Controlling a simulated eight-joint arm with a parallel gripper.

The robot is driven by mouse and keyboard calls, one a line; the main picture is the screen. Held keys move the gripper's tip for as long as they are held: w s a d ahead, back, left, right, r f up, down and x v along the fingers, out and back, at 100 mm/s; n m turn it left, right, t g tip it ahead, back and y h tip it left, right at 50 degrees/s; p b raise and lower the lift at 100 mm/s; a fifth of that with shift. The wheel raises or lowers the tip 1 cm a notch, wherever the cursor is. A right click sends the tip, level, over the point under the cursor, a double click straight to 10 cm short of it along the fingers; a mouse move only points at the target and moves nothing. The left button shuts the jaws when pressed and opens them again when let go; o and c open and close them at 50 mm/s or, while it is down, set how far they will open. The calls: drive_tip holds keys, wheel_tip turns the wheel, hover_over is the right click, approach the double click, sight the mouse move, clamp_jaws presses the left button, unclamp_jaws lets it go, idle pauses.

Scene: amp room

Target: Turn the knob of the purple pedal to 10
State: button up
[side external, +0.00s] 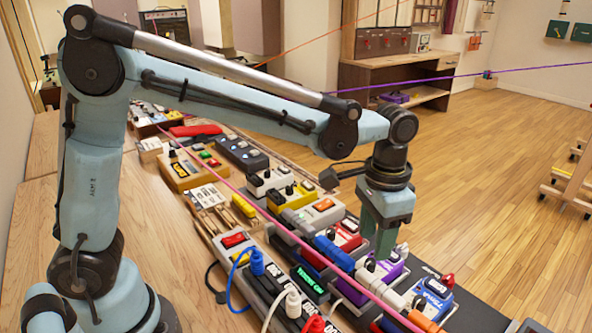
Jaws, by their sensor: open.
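The purple pedal (394,271) sits on the pedalboard at the lower right, between a red-and-white pedal and a blue pedal. Light grey knobs or plugs show at its top and side, but I cannot read any dial marking. My gripper (382,250) points down directly over the purple pedal's far part. Its teal body hides some of the pedal. The fingers are open, and I cannot tell whether they surround or touch a knob.
A blue pedal (434,297) with a red knob stands close on the right, and a red pedal (345,238) on the left. A power strip (270,290) with several plugs lies in front. A pink cable (290,232) crosses the pedals. Open floor lies at the right.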

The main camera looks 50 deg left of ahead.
sight(371, 261)
drive_tip(key=shift+f, duration=2.6)
clamp_jaws()
